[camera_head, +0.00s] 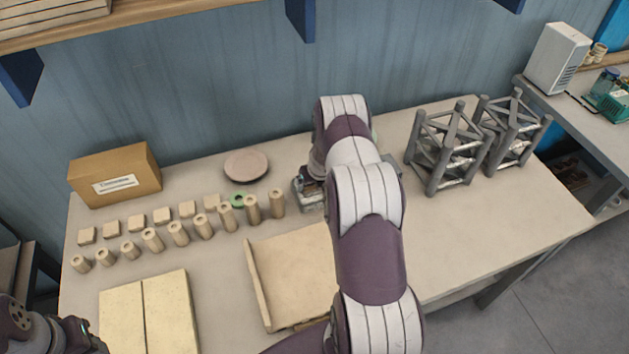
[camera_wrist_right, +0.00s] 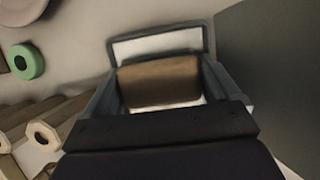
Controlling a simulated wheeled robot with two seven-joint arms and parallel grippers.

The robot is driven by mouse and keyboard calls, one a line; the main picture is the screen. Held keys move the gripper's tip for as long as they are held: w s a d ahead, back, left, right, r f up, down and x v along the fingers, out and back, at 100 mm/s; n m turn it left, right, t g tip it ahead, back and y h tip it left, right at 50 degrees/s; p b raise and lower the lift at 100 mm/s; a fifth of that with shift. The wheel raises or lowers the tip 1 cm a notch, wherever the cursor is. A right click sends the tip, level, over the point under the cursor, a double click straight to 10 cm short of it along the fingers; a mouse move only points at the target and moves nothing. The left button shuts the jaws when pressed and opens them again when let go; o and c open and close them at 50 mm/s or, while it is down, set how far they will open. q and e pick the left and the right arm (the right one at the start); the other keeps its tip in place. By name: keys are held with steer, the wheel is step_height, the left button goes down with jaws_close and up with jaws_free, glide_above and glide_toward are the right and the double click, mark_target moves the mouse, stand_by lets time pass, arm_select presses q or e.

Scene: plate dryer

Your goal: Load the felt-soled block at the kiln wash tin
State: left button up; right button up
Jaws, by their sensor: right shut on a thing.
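My right gripper (camera_head: 308,193) is at the back middle of the table, partly hidden behind my own right arm. In the right wrist view it is shut on a brown block (camera_wrist_right: 160,80), which sits between the fingers with a pale, grey-edged surface around it. I cannot tell whether this block has a felt sole. No tin can be made out for certain; my arm hides part of the table behind it. My left gripper (camera_head: 82,338) is at the bottom left corner, away from the objects, and its jaws are unclear.
Several pale posts (camera_head: 228,216) and small tiles (camera_head: 162,215) stand in rows, with a green ring (camera_head: 238,200) and a pinkish plate (camera_head: 246,166) nearby.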

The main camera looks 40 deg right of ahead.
stand_by(0.4)
step_height(320, 180, up, 7)
steer(key=p, duration=0.7)
steer(key=shift+r, duration=0.1)
stand_by(0.4)
step_height(320, 180, down, 6)
steer(key=b, duration=0.5)
steer(key=shift+f, duration=0.2)
steer(key=shift+r, duration=0.1)
steer(key=shift+f+b, duration=0.55)
steer(key=shift+f, duration=0.05)
stand_by(1.3)
